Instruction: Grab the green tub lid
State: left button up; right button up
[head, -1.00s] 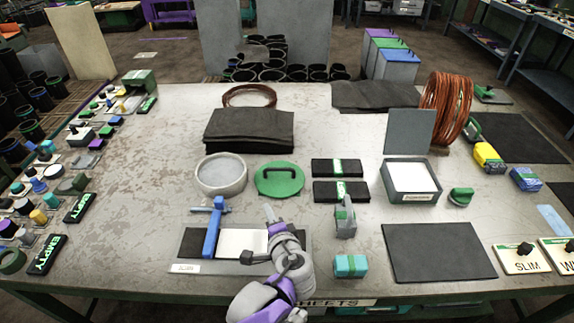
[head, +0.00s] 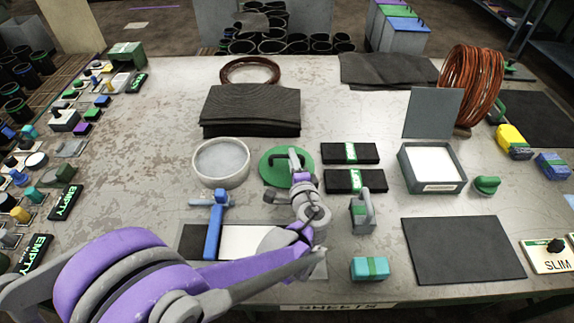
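The green tub lid (head: 274,172) is a round green disc lying flat on the table, just right of the round pale tub (head: 221,163). My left arm comes in from the lower left. My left gripper (head: 292,160) is over the lid's right side, at its dark handle, and hides part of the lid and handle. I cannot tell whether its fingers are open or closed around the handle. My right gripper is not in view.
A blue clamp-like tool (head: 214,226) stands by a white sheet near my arm. Black packs with green bands (head: 350,152) lie close right of the lid. A dark stack (head: 250,110) lies behind it. Bare table lies left of the tub.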

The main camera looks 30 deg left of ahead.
aim_at(287, 161)
pick_arm(q)
jog(key=x, duration=0.5)
jog(key=shift+w+a+f+b, duration=0.1)
jog(key=shift+f+b, duration=0.05)
jog(key=shift+b, duration=0.2)
grip_shut()
